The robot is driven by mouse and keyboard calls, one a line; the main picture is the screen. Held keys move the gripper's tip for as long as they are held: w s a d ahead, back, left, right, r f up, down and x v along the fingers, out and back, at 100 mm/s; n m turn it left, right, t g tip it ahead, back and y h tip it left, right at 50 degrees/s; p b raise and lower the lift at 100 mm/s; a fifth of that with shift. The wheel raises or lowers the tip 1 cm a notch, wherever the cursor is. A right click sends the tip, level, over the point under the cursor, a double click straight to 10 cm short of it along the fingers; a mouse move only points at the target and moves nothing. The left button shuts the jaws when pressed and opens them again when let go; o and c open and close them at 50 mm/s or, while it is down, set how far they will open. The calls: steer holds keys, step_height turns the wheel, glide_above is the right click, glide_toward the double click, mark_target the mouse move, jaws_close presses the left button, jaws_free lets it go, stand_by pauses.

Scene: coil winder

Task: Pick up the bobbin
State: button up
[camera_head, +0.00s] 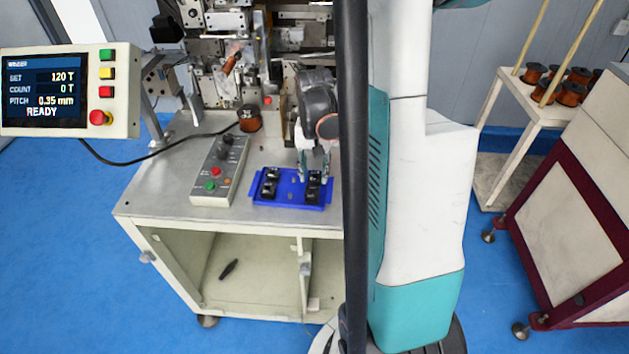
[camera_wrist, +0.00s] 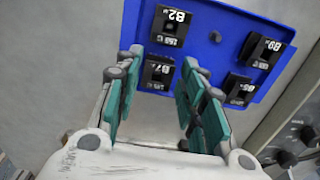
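The bobbins are several small black blocks with white labels in a blue tray (camera_head: 291,190) on the machine table. In the wrist view the tray (camera_wrist: 212,60) holds one bobbin at top left (camera_wrist: 171,26), one below it (camera_wrist: 158,74), one at right (camera_wrist: 260,51) and one at lower right (camera_wrist: 236,89). The labels appear upside down. My gripper (camera_head: 314,167) is over the tray's right side. In the wrist view my gripper (camera_wrist: 162,68) is open, its teal fingers on either side of the lower left bobbin. Contact cannot be told.
A control box (camera_head: 219,172) with buttons and knobs stands left of the tray. A copper wire spool (camera_head: 249,119) and the winder (camera_head: 215,75) are behind. A display panel (camera_head: 68,93) reads READY. A cart (camera_head: 545,105) with copper spools is at right.

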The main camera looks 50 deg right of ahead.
mark_target(314, 179)
steer(key=shift+f, duration=1.45)
steer(key=c, duration=0.4)
steer(key=shift+o, duration=0.2)
steer(key=shift+r, duration=0.1)
step_height(314, 179, up, 20)
steer(key=p, duration=0.4)
